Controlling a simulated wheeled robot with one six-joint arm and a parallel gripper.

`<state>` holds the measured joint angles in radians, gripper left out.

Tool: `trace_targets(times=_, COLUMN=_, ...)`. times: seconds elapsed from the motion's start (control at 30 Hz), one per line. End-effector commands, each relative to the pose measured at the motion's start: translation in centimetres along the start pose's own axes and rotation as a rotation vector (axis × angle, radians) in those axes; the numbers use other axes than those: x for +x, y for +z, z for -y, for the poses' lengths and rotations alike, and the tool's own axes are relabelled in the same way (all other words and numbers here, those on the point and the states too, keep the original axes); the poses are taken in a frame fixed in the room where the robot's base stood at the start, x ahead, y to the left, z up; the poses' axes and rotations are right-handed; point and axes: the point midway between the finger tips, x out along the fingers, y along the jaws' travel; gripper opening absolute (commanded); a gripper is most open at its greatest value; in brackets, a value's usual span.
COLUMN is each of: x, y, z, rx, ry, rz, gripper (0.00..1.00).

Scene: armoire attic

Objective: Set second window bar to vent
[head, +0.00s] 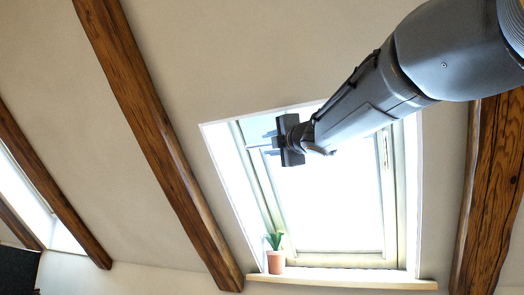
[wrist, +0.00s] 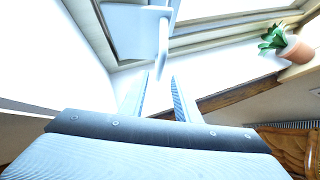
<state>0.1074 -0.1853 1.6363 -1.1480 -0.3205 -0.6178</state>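The roof window (head: 325,200) is set in the sloped ceiling, with a pale frame and a very bright pane. My arm reaches across it, and my gripper (wrist: 160,88) is at the upper left part of the window. In the wrist view, the pale window bar (wrist: 162,45) hangs from a flat plate on the frame, and its end lies at or just ahead of the gap between my two fingertips. The fingers are apart and the gripper is open. I cannot tell whether either finger touches the bar. In the head view my gripper largely hides this spot.
A potted plant (head: 275,252) stands on the sill (head: 345,279) below the window; it also shows in the wrist view (wrist: 296,48). Wooden beams flank the window at left (head: 160,140) and right (head: 490,190). Another bright window (head: 22,190) is at far left.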

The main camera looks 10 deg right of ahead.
Motion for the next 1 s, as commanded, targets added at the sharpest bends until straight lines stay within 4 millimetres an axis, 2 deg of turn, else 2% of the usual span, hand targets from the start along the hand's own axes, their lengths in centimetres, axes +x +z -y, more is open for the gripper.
trace_targets(times=0.37, x=0.0, y=0.0, z=0.1, rx=0.001, ry=-0.001, rz=0.001, gripper=0.29)
trace_targets(times=0.47, x=0.1, y=0.1, z=1.2, rx=0.026, ry=-0.019, rz=0.008, gripper=0.29)
trace_targets(times=0.53, x=0.3, y=0.1, z=3.3, rx=0.076, ry=-0.05, rz=0.021, gripper=0.29)
trace_targets(times=0.57, x=0.3, y=0.1, z=4.5, rx=0.105, ry=-0.068, rz=0.029, gripper=0.29)
trace_targets(times=0.67, x=0.3, y=-0.1, z=9.9, rx=0.232, ry=-0.153, rz=0.071, gripper=0.29)
trace_targets(times=0.77, x=-0.4, y=-0.5, z=16.4, rx=0.382, ry=-0.257, rz=0.129, gripper=0.29)
trace_targets(times=0.8, x=-0.9, y=-0.8, z=19.1, rx=0.441, ry=-0.301, rz=0.155, gripper=0.29)
trace_targets(times=0.87, x=-1.9, y=-1.3, z=23.1, rx=0.53, ry=-0.37, rz=0.199, gripper=0.29)
trace_targets(times=1.0, x=-5.2, y=-2.9, z=32.1, rx=0.721, ry=-0.528, rz=0.313, gripper=0.29)
